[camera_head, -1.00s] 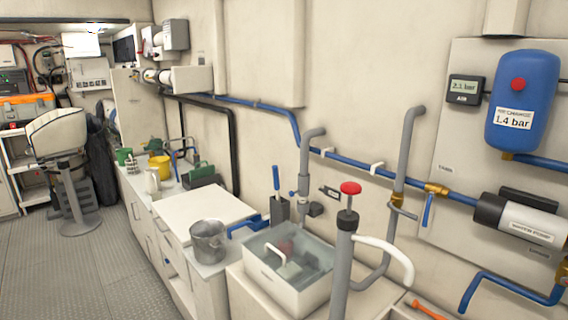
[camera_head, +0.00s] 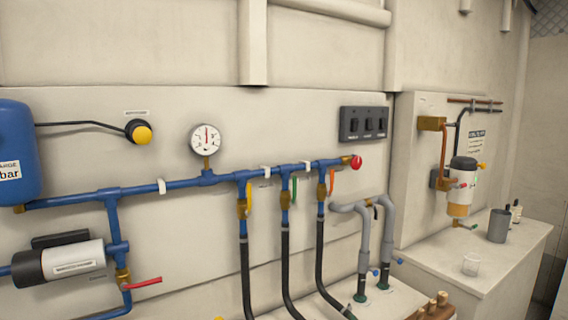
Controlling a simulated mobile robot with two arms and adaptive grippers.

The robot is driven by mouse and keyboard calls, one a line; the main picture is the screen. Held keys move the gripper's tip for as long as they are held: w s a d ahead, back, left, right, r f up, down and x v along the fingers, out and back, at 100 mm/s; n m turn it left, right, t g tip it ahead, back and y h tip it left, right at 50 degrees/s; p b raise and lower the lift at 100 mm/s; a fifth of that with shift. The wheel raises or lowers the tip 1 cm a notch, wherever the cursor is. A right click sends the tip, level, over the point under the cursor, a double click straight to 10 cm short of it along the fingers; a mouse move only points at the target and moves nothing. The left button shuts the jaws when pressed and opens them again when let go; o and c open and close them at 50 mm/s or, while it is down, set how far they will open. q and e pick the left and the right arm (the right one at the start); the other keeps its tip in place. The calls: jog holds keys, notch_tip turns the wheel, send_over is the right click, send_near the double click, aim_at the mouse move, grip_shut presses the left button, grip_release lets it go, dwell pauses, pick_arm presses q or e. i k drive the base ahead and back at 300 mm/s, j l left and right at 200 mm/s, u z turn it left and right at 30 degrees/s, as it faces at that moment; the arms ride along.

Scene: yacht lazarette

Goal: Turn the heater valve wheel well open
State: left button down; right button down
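A small red round knob or wheel (camera_head: 356,162) sits on a brass fitting at the right end of the blue pipe manifold (camera_head: 225,178). No readable label shows whether it is the heater valve wheel, and how far it is turned cannot be told. Three brass valves hang under the manifold, with a yellow lever (camera_head: 249,196), a green lever (camera_head: 294,189) and an orange-red lever (camera_head: 332,181). Black hoses run down from them. Neither of my grippers is in view.
A pressure gauge (camera_head: 205,139) and a switch panel (camera_head: 363,124) are on the wall. A red lever (camera_head: 142,283) is at lower left. Grey pipes (camera_head: 385,235) stand below the manifold.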

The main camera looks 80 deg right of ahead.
aim_at(356, 162)
jog(key=z, duration=0.45)
jog(key=l+z, duration=0.1)
jog(key=z, duration=0.3)
jog(key=i+z, duration=0.1)
jog(key=z, duration=0.8)
jog(key=i+z, duration=0.1)
jog(key=z, duration=0.75)
jog(key=i+z, duration=0.1)
jog(key=z, duration=0.35)
